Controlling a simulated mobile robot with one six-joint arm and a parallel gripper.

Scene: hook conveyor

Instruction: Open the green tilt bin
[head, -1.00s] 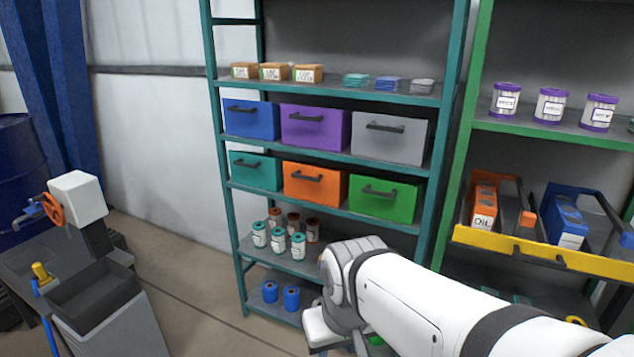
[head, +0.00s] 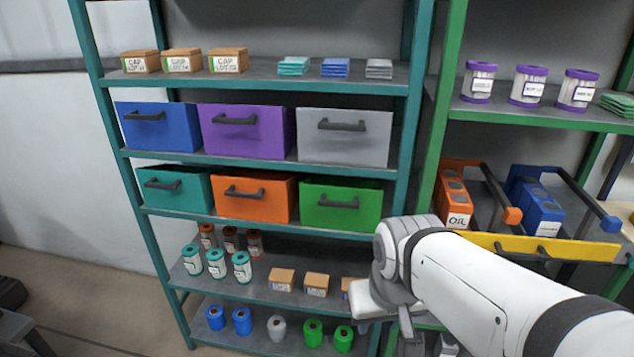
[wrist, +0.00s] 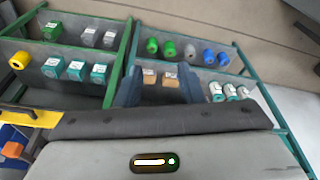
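The green tilt bin (head: 350,217) sits at the right end of the lower bin row on the teal shelf rack in the head view. Its dark handle (head: 338,202) runs across its front. The bin looks upright, in line with the orange bin beside it. In the head view my arm is at the lower right of the bin, with the wrist in front of the shelf below; its fingers are hard to make out there. In the wrist view my gripper (wrist: 159,88) has its two fingers apart with nothing held between them. The green bin cannot be made out in the wrist view.
An orange bin (head: 252,209) and a teal bin (head: 187,198) stand left of it. Blue (head: 172,138), purple (head: 262,146) and grey (head: 362,148) bins fill the row above. A yellow-fronted rack (head: 560,247) stands to the right, near my arm.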

